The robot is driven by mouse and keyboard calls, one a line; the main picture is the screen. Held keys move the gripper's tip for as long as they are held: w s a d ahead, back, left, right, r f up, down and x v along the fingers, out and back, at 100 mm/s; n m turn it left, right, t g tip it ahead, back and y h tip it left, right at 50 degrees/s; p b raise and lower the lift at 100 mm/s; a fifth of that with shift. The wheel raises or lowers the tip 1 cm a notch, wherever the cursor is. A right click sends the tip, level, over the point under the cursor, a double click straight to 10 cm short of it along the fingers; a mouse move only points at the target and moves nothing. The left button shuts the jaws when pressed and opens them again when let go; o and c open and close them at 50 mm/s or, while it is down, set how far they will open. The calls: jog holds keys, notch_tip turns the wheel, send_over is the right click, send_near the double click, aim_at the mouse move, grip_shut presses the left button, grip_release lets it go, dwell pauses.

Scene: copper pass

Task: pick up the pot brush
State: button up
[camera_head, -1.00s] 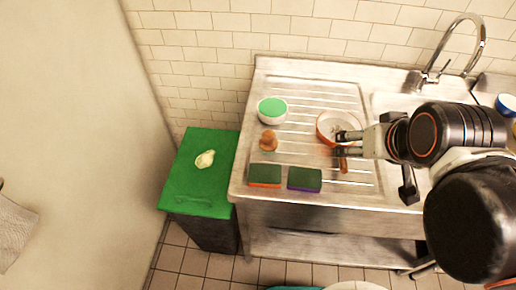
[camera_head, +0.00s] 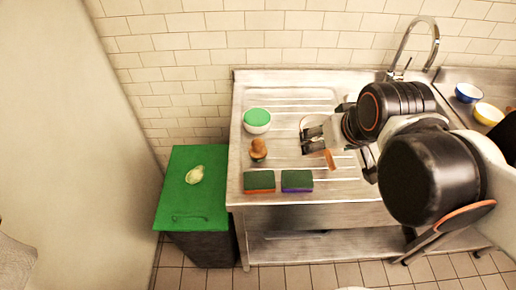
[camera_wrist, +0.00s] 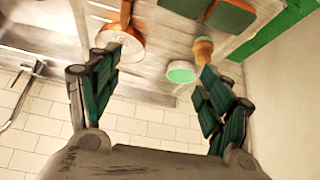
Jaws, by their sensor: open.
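The pot brush (camera_head: 258,150), a small brush with a rounded wooden knob, stands on the ribbed steel drainboard (camera_head: 345,187) left of my gripper in the head view. It also shows in the wrist view (camera_wrist: 203,47), just beyond the tip of the right-hand finger. My gripper (camera_head: 305,140) is open and empty, above the drainboard and partly over a copper-coloured pan. In the wrist view the fingers of my gripper (camera_wrist: 160,65) are spread wide, with the brush apart from them. The bristles are hard to make out.
A white tub with a green top (camera_head: 257,120) stands just behind the brush. Two sponges, one orange-edged (camera_head: 259,181) and one purple-edged (camera_head: 297,181), lie in front. The pan (camera_wrist: 123,45) has an orange handle. A green-lidded bin (camera_head: 190,205) stands left.

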jog(key=w+a+n+p, duration=0.1)
jog(key=w+a+p, duration=0.25)
jog(key=w, duration=0.25)
jog(key=n+g+y+p, duration=0.1)
jog(key=n+g+p, duration=0.1)
send_near(259, 143)
jog(key=b+x, duration=0.4)
jog(key=x, duration=0.1)
jog(key=shift+f, duration=0.2)
jog(key=shift+b+x, duration=2.25)
jog(key=shift+x, duration=1.2)
jog(key=shift+r, duration=0.1)
jog(key=c, duration=1.2)
